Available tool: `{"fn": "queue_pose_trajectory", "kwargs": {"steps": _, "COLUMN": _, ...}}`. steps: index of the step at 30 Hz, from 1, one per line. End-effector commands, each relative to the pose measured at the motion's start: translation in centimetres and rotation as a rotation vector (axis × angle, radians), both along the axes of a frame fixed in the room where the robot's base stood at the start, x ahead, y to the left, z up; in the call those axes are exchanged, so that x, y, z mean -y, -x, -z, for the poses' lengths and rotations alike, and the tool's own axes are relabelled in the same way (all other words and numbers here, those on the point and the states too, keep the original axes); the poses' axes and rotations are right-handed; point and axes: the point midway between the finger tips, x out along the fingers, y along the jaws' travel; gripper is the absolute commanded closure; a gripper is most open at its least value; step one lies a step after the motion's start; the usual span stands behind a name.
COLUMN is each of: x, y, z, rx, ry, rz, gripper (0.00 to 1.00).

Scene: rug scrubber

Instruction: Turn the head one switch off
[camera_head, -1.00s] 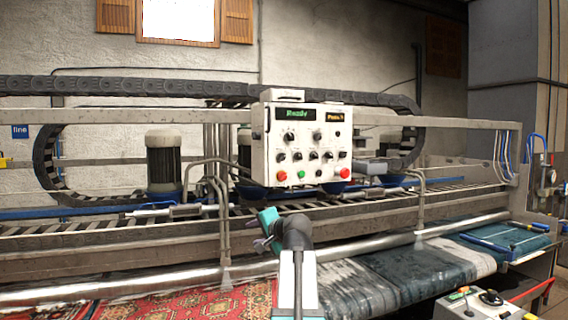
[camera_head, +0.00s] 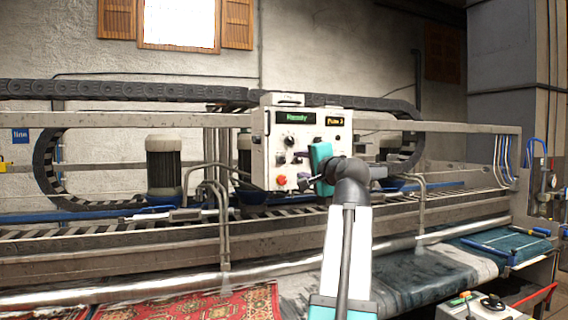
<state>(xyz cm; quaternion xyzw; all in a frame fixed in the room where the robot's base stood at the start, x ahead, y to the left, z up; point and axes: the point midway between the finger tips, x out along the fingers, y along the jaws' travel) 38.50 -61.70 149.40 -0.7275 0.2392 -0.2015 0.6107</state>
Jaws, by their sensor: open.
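The white control box (camera_head: 273,130) hangs at the machine's middle, with a green display reading "Ready" and a smaller amber display. Dark knobs and switches (camera_head: 280,158) sit on its face, with a red button (camera_head: 281,181) at lower left. Their labels are too small to read, so I cannot tell which is the head one switch. My gripper (camera_head: 311,181) is open, its dark fingers in front of the box's lower middle. Its teal body and my wrist hide much of the lower right controls. I cannot tell whether the fingers touch the face.
Machine rails (camera_head: 90,240) run across the view behind my arm, with bent grey pipes (camera_head: 222,205) left of the box. A red patterned rug (camera_head: 220,305) lies below. A second small control box (camera_head: 485,308) stands at the lower right.

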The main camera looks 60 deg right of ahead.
Motion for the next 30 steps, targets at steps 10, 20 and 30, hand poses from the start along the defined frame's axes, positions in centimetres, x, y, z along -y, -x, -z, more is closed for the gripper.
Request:
{"fn": "queue_pose_trajectory", "kwargs": {"steps": 10, "x": 0.5, "y": -0.8, "z": -0.1, "rx": 0.0, "ry": 0.0, "rz": -0.002, "gripper": 0.6}}
{"fn": "queue_pose_trajectory", "kwargs": {"steps": 20, "x": 2.9, "y": -3.9, "z": -0.2, "rx": -0.002, "ry": -0.001, "rz": -0.003, "gripper": 0.6}}
{"fn": "queue_pose_trajectory", "kwargs": {"steps": 30, "x": 5.8, "y": -7.9, "z": -0.2, "rx": -0.001, "ry": -0.002, "rz": -0.003, "gripper": 0.6}}
